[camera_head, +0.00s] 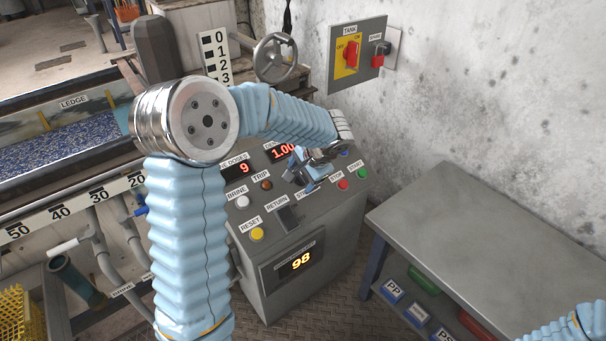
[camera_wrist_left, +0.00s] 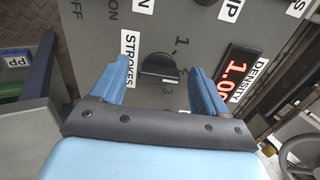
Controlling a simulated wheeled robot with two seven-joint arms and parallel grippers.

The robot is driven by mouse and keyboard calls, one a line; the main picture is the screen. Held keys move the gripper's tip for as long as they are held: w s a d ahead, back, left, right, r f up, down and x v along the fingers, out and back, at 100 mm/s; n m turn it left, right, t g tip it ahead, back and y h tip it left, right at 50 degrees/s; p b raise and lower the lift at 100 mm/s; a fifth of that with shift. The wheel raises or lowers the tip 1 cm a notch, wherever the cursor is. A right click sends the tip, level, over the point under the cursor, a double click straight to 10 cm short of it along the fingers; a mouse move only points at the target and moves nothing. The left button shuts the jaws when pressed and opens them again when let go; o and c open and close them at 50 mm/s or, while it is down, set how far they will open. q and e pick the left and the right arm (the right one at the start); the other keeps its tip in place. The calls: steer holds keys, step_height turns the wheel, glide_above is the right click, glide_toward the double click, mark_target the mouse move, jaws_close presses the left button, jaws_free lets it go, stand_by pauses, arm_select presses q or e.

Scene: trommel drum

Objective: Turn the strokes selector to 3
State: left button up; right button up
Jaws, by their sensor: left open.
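The strokes selector (camera_wrist_left: 160,68) is a dark knob on the grey panel, in the middle of the left wrist view. The label STROKES (camera_wrist_left: 128,58) stands beside it, and a 1 and a 3 are printed around it; other marks are partly hidden. My left gripper (camera_wrist_left: 160,82) is open, with its blue fingers on either side of the knob; I cannot tell whether they touch it. In the head view my left gripper (camera_head: 312,178) is over the control panel (camera_head: 300,225) and hides the selector. My right gripper is out of view.
A yellow RESET button (camera_head: 257,234), a red STOP button (camera_head: 343,185) and a green START button (camera_head: 362,172) are close by on the panel. The density display (camera_wrist_left: 235,72) is beside the selector. A grey table (camera_head: 490,220) stands at the right.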

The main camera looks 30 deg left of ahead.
arm_select(q)
steer(key=c, duration=1.1)
steer(key=shift+o, duration=0.2)
steer(key=shift+r+m, duration=0.1)
steer(key=shift+m, duration=0.3)
steer(key=shift+m+p, duration=0.65)
steer(key=shift+m, duration=0.35)
steer(key=m+p, duration=0.2)
steer(key=m, duration=0.2)
steer(key=shift+w+r+m, duration=0.1)
steer(key=shift+r+m, duration=0.05)
steer(key=shift+m, duration=0.15)
steer(key=shift+m+p, duration=0.7)
steer(key=shift+m, duration=0.4)
steer(key=shift+m+p, duration=0.35)
steer(key=shift+m, duration=0.75)
